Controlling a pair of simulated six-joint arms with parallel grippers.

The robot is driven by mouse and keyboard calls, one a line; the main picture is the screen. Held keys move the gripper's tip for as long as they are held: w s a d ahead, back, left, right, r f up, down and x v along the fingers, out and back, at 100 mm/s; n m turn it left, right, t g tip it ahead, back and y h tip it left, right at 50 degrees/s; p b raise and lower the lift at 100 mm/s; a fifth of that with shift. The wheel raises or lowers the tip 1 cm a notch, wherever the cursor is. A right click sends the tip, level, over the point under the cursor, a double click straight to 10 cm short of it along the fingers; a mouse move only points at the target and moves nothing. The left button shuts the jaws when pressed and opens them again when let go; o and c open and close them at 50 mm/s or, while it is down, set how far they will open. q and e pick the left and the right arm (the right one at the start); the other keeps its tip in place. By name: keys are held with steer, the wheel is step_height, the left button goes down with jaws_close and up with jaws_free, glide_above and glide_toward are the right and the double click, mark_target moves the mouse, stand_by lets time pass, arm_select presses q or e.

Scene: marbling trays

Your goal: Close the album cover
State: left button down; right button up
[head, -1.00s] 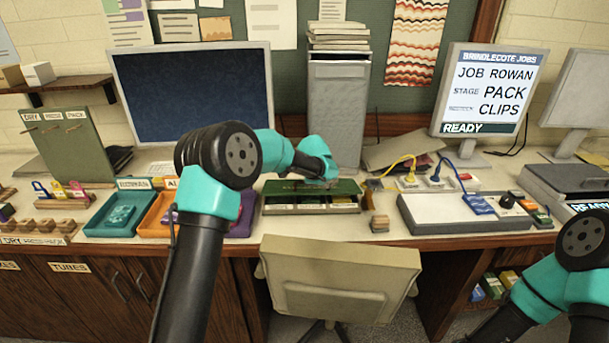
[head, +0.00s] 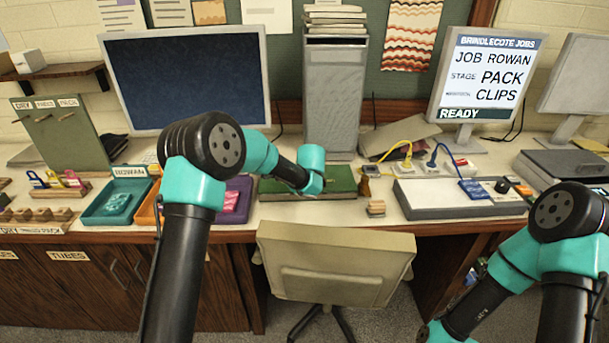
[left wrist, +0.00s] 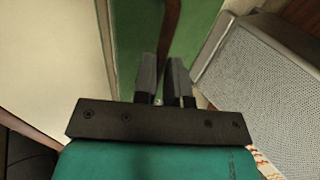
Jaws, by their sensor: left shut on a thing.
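The album (head: 340,180) lies on the desk in the middle of the head view, its green cover looking flat over it. My left arm reaches over it, and its wrist hides part of the cover; the fingertips are hidden there. In the left wrist view my left gripper (left wrist: 163,78) is shut on the album cover (left wrist: 202,35), with a brown strip of it running up from between the fingers. My right arm is at the lower right of the head view; its gripper is out of sight.
A teal tray (head: 130,190) and a purple tray (head: 246,186) stand left of the album. A small wooden block (head: 376,208) and a grey-white board (head: 420,209) are to its right. A grey tower (head: 335,105) rises behind, and a chair (head: 335,260) stands in front.

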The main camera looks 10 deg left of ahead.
arm_select(q)
steer(key=shift+s+f, duration=0.15)
steer(key=shift+f, duration=0.15)
stand_by(0.4)
steer(key=c, duration=1.4)
jaws_free()
steer(key=shift+c, duration=0.2)
steer(key=shift+r, duration=0.15)
steer(key=v, duration=1.7)
steer(key=shift+r, duration=0.1)
